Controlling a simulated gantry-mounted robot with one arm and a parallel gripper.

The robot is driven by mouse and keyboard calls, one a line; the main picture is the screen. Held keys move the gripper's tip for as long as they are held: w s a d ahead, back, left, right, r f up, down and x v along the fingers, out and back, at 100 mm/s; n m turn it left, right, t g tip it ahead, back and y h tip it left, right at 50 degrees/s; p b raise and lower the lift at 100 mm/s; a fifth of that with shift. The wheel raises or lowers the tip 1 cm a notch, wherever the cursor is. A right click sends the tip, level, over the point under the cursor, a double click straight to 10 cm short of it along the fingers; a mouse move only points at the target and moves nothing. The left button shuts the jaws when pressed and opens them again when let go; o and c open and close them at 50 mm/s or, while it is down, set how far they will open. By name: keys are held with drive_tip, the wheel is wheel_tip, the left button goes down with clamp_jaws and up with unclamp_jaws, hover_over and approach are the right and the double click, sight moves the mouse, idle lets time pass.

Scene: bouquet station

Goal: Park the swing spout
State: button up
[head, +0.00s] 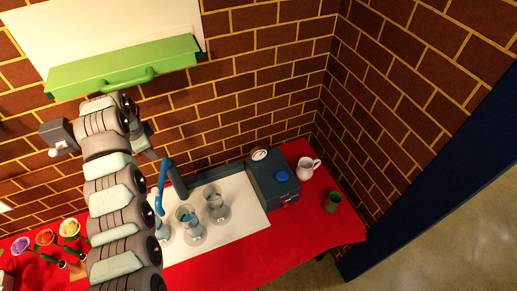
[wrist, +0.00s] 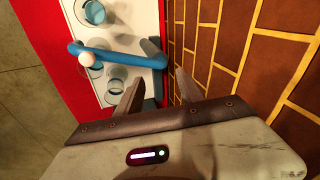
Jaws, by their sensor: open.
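The swing spout is a blue bent tube (head: 162,186) beside my arm over the white mat in the head view. In the wrist view the blue spout (wrist: 118,55) lies across the white mat, over or close to the glass vases, with a white ball (wrist: 86,60) near its left end. Its right end meets a grey post near the wall. My gripper (wrist: 159,76) is open, its two fingers apart with nothing visible between them. The fingertips appear just short of the spout's right end; contact cannot be told. In the head view my arm hides part of this area.
Several clear glass vases (head: 190,222) stand on the white mat (head: 247,213). A green-fronted cabinet (head: 125,70) hangs above. The brick wall is close behind.

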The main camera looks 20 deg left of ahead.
drive_tip(key=w+d+f+n+t+y+p, duration=0.1)
drive_tip(key=w+d+t+y, duration=0.15)
drive_tip(key=w, duration=0.55)
drive_tip(key=w+d+f+n+t+y, duration=0.1)
drive_tip(key=w+d+f+t, duration=0.15)
drive_tip(key=w, duration=0.55)
drive_tip(key=w+d+r+n+t+y+p, duration=0.25)
drive_tip(key=w+d+t, duration=0.3)
drive_tip(key=d, duration=0.35)
drive_tip(key=s+d+r+n+t, duration=0.1)
drive_tip(key=s+d+r+t, duration=0.3)
drive_tip(key=d, duration=0.5)
drive_tip(key=s+d+r+n+t+p, duration=0.1)
drive_tip(key=s+d+r+t, duration=0.3)
drive_tip(key=d, duration=0.6)
drive_tip(key=s+d+r+n+t+p, duration=0.1)
drive_tip(key=s+d+r+t, duration=0.3)
drive_tip(key=s+d, duration=0.3)
drive_tip(key=shift+d+r+n+y, duration=0.35)
drive_tip(key=shift+d+r, duration=0.4)
drive_tip(key=shift+d, duration=0.5)
drive_tip(key=shift+c, duration=0.4)
